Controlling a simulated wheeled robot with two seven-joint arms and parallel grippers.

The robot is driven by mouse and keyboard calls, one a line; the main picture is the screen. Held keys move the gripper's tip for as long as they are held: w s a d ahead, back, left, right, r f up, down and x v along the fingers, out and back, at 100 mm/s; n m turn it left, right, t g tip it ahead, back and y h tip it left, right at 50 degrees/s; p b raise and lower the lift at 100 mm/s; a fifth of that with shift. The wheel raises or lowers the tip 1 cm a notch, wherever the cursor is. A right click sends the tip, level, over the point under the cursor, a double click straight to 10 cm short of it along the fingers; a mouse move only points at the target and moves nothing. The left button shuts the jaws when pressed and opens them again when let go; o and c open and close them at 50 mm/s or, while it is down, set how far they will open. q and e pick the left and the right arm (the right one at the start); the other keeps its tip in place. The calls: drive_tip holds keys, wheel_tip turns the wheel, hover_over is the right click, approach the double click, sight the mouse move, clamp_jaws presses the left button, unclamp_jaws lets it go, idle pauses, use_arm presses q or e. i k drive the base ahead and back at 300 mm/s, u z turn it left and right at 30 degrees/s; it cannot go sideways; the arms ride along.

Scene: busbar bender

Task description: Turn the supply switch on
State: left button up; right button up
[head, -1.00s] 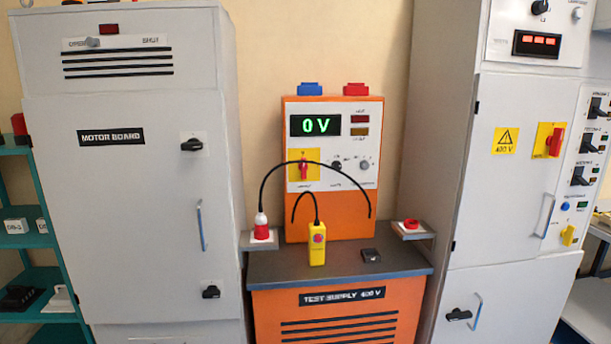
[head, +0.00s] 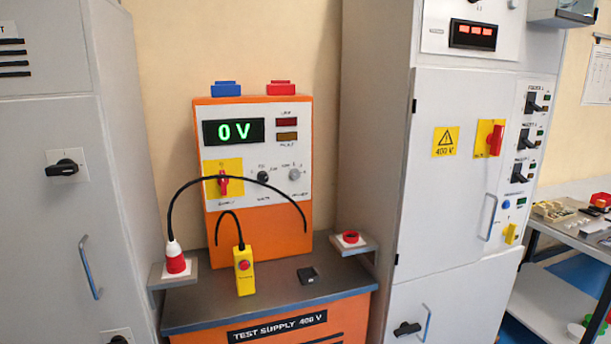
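The orange test supply (head: 262,222) stands against the back wall in the middle of the head view. Its green display (head: 233,132) reads 0 V. The supply switch (head: 223,181) is a red handle on a yellow plate at the lower left of its white panel. The handle looks upright, and a black cable passes in front of it. Two lamps at the panel's upper right, one red and one amber, look dark. Neither of my grippers shows in the view.
A grey worktop (head: 200,310) in front holds a yellow pendant (head: 244,272) and a small black box (head: 307,275). A red-white plug (head: 175,258) stands on the left bracket. Grey cabinets (head: 375,150) flank both sides. A bench (head: 545,228) with small parts is at right.

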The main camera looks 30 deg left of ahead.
sight(223, 183)
drive_tip(key=z, duration=0.25)
drive_tip(key=i, duration=0.8)
drive_tip(key=u, duration=0.65)
drive_tip(key=i, duration=0.65)
drive_tip(key=u, duration=0.65)
